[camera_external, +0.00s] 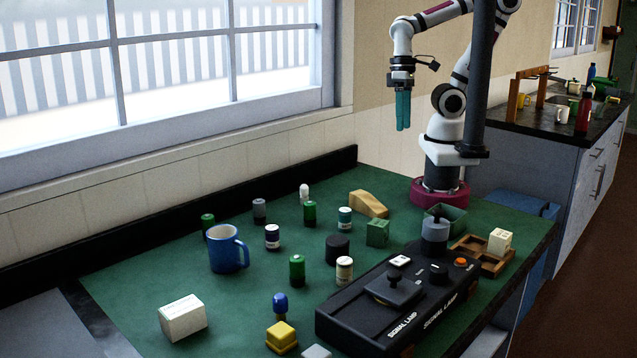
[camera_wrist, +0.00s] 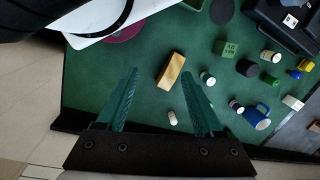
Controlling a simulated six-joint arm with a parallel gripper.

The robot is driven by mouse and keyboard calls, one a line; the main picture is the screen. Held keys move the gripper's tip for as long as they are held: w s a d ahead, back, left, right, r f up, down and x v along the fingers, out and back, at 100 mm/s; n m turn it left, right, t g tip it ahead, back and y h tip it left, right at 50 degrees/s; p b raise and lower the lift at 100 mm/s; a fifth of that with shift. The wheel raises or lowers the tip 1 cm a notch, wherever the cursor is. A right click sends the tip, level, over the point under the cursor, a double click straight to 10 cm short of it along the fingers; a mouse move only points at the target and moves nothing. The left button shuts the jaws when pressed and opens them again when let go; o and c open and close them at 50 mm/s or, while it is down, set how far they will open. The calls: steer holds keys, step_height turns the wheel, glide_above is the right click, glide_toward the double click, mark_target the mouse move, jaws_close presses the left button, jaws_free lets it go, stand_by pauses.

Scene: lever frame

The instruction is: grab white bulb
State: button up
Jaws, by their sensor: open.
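A small white bulb (camera_external: 304,194) stands on the green mat near the back edge, below the window. In the wrist view the white bulb (camera_wrist: 172,118) lies between the two fingers, nearer the right one, and well below them. My gripper (camera_external: 403,128) hangs high above the back of the counter, to the right of the bulb, pointing down. In the wrist view my gripper (camera_wrist: 160,74) has its teal fingers wide apart with nothing held between them.
A wooden wedge (camera_external: 369,204) and a green cylinder (camera_external: 310,213) stand near the bulb. A grey cylinder (camera_external: 259,210) is on its left. A blue mug (camera_external: 226,250) and a black signal lamp box (camera_external: 400,305) stand further forward. Several small jars and blocks are scattered around.

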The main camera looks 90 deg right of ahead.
steer(key=shift+c, duration=0.4)
steer(key=w+d+f+n+g+h, duration=0.2)
steer(key=w+d+n+h, duration=0.35)
steer(key=n, duration=0.25)
steer(key=n+t+h, duration=0.7)
steer(key=n+h, duration=0.1)
steer(key=n, duration=1.2)
glide_above(305, 187)
steer(key=d, duration=0.1)
step_height(305, 187, down, 10)
steer(key=shift+f, duration=0.2)
steer(key=f, duration=0.7)
steer(key=shift+w+d+f, duration=0.1)
steer(key=shift+w+f, duration=0.1)
steer(key=shift+f, duration=0.15)
steer(key=shift+x, duration=0.8)
steer(key=shift+w+d+f, duration=0.1)
steer(key=shift+w+d, duration=0.1)
steer(key=shift+d, duration=0.25)
jaws_close()
